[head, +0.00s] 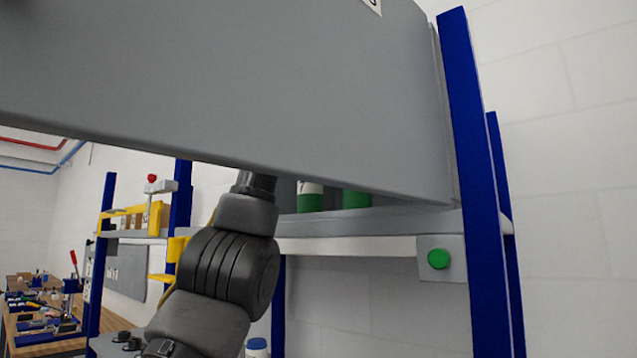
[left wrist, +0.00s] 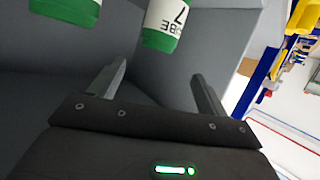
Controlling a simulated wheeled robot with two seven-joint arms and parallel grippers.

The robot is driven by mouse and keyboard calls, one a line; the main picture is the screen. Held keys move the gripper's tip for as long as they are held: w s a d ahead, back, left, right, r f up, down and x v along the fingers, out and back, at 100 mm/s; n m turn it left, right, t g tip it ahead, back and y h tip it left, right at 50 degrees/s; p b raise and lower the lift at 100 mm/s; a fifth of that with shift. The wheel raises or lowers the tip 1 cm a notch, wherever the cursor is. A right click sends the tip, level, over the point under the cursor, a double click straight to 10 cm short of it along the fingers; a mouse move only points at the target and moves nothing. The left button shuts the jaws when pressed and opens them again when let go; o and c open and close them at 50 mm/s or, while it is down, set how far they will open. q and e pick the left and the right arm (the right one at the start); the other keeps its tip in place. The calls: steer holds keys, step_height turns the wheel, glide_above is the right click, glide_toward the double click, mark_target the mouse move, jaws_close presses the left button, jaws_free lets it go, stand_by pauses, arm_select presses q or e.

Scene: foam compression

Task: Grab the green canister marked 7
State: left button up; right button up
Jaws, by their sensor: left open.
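The canister marked 7 (left wrist: 163,24) has a white label with a dark 7 and a green end. It shows at the top of the left wrist view, beyond my left gripper. My left gripper (left wrist: 158,78) is open, with nothing between its fingers, and apart from the canister. A second green canister (left wrist: 66,10) is to its left. In the head view two green canisters stand on the shelf, one on the left (head: 310,197) and one on the right (head: 356,199); their numbers cannot be read. A grey panel hides my left gripper there. My right gripper is in neither view.
The large grey panel (head: 230,85) hangs over the front of the shelf (head: 350,245) and covers much of the head view. A green button (head: 438,258) sits on the shelf's front at the right, beside a blue post (head: 474,180). A workbench stands far left.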

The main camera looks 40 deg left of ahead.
mark_target(310, 191)
arm_select(q)
steer(key=shift+g, duration=0.6)
steer(key=w+f+p, duration=0.1)
steer(key=w+a+f+p, duration=0.1)
steer(key=w+p, duration=0.1)
steer(key=w+a+f+p, duration=0.1)
steer(key=w, duration=0.1)
steer(key=shift+f, duration=0.1)
steer(key=shift+a+f, duration=0.2)
steer(key=shift+s, duration=0.1)
steer(key=w+a+p, duration=0.1)
steer(key=p, duration=0.3)
steer(key=shift+w, duration=0.4)
steer(key=x, duration=0.1)
steer(key=p+x, duration=0.1)
steer(key=x, duration=0.1)
steer(key=shift+s+a+f, duration=0.15)
steer(key=shift+f, duration=0.1)
